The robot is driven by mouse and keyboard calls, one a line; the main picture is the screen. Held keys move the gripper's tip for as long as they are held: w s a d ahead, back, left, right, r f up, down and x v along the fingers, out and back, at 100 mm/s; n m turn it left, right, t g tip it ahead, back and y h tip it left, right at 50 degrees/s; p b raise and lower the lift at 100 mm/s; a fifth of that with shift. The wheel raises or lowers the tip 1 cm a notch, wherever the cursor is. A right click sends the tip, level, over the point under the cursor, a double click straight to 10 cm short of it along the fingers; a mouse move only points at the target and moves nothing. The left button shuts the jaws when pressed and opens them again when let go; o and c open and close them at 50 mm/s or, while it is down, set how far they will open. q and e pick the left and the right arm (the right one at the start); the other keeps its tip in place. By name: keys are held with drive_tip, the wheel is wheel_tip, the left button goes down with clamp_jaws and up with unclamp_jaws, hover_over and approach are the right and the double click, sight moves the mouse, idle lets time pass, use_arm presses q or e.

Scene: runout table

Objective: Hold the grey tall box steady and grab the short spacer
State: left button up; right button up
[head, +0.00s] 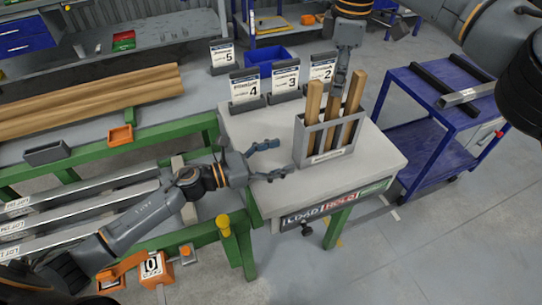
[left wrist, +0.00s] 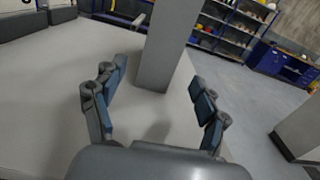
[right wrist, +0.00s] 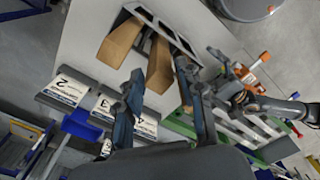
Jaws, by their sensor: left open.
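The grey tall box (head: 328,157) stands upright near the front right of the white table. My right gripper (head: 337,88) points down over the middle of the box, between the long spacers.
Number cards 4 (head: 246,88), 3 (head: 286,79) and 2 (head: 322,68) stand along the table's back edge. A blue bin (head: 268,60) is behind them. A blue cart (head: 425,105) is at the right. The table's front right top is clear.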

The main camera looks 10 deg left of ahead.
sight(321, 144)
use_arm(q)
drive_tip(key=x, duration=1.2)
drive_tip(key=shift+c, duration=0.4)
